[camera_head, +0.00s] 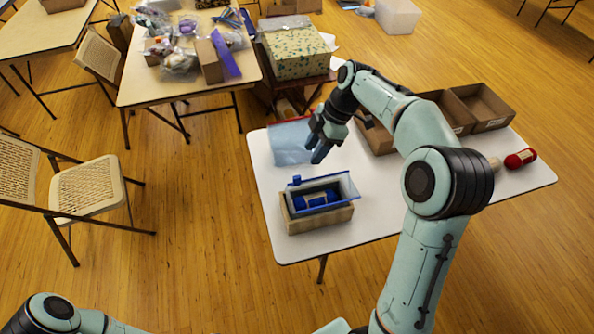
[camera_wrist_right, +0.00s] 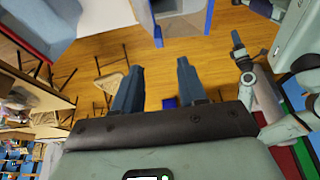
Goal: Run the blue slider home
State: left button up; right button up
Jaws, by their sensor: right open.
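A clear pouch with a blue rim (camera_head: 345,182) stands open in a small tan box (camera_head: 319,219) on the white table. The blue slider (camera_head: 296,181) shows as a small block at the rim's left end. A dark blue item (camera_head: 317,200) lies inside the pouch. My right gripper (camera_head: 318,152) is open and empty, above and behind the pouch, apart from the slider. In the right wrist view, its two fingers (camera_wrist_right: 160,85) stand apart with nothing between the tips. My left gripper does not show; only part of the left arm is in the lower left.
A flat bluish bag (camera_head: 290,142) lies on the table (camera_head: 370,222) behind the pouch. Open cardboard boxes (camera_head: 480,106) stand at the back right, with a red roll (camera_head: 520,159) near the right end. The table's front left edge is close to the tan box.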

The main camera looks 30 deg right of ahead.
aim_at(298, 176)
jog(key=x, duration=1)
jog(key=shift+w+a+f, duration=0.15)
jog(key=shift+f, duration=0.2)
grip_shut()
